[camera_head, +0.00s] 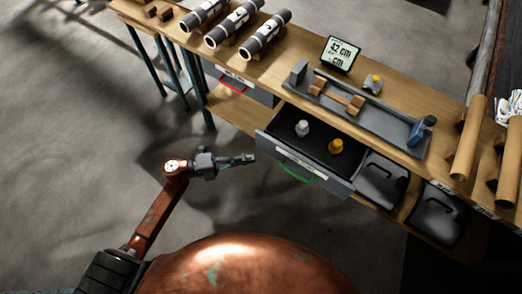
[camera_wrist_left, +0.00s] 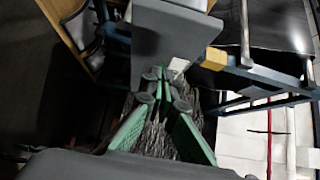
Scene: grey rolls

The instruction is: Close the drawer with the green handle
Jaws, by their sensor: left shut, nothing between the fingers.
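The drawer with the green handle (camera_head: 297,174) is pulled open below the workbench top in the head view. Its dark inside (camera_head: 318,133) shows, with a white-grey piece (camera_head: 302,128) and a yellow piece (camera_head: 336,146) in it. My left gripper (camera_head: 252,158) is shut and empty, to the left of the drawer front and apart from the handle in the picture. In the left wrist view the gripper's green fingers (camera_wrist_left: 162,80) are closed together, with a grey panel behind them that I cannot identify for certain. My right gripper is not in view.
A drawer with a red handle (camera_head: 233,87) sits closed to the left. The bench top holds grey rolls (camera_head: 265,35), a display (camera_head: 341,54) and a grey tray (camera_head: 375,118). Dark bins (camera_head: 381,180) stand right of the open drawer. Floor in front is clear.

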